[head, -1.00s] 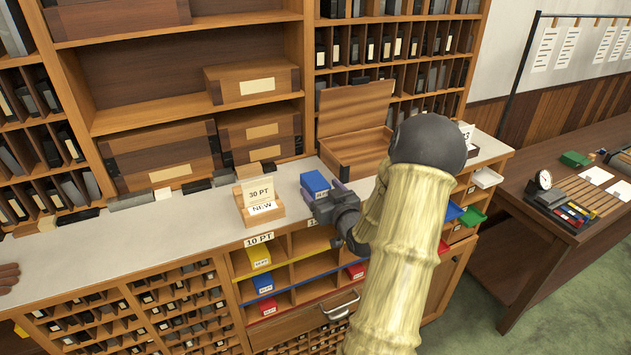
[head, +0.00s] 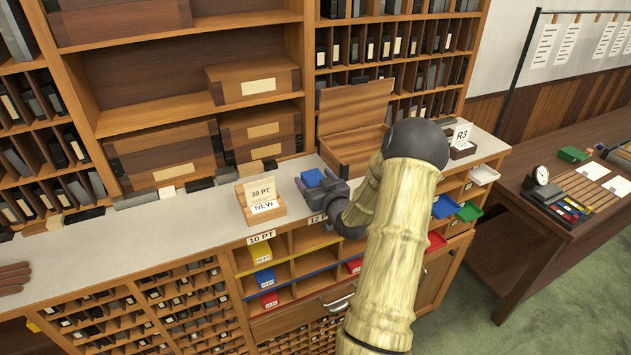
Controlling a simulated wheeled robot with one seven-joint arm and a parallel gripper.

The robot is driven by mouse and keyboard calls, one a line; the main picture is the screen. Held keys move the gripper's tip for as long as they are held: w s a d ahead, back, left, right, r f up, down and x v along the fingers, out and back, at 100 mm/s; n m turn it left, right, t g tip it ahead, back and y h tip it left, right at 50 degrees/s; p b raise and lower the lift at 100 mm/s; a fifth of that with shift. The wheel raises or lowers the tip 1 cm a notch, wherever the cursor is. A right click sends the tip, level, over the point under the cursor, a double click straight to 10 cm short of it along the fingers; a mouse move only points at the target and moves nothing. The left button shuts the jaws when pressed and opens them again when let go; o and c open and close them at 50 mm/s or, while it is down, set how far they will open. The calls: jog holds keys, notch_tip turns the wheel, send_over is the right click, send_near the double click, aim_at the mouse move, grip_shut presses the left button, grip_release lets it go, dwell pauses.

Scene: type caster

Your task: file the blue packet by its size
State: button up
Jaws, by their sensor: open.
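The blue packet (head: 312,178) lies on the light countertop, right of a small wooden card stand (head: 264,212) that reads "30 PT" and "NEW". My gripper (head: 313,182) is open at the packet, with a finger towards either side of it. The gripper hides the packet's near part, and I cannot tell whether the fingers touch it. Below the counter edge are compartments with yellow, blue and red edge strips. The label "10 PT" (head: 261,237) is readable; a "12 PT" label is partly hidden. A yellow packet (head: 260,254), a blue one (head: 264,279) and red ones (head: 270,300) lie inside.
An open wooden box (head: 352,158) stands behind the gripper. My arm hides much of the right-hand compartments. Coloured trays (head: 468,211) stick out at the right, below an "R3" card (head: 462,134). A side table (head: 540,225) stands at right.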

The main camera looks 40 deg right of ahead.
aim_at(315, 178)
dwell(0.3)
jog(key=shift+r, duration=0.1)
grip_shut()
jog(key=shift+r, duration=0.15)
notch_tip(315, 178, up, 10)
jog(key=b, duration=0.3)
dwell(0.5)
jog(key=shift+f, duration=0.2)
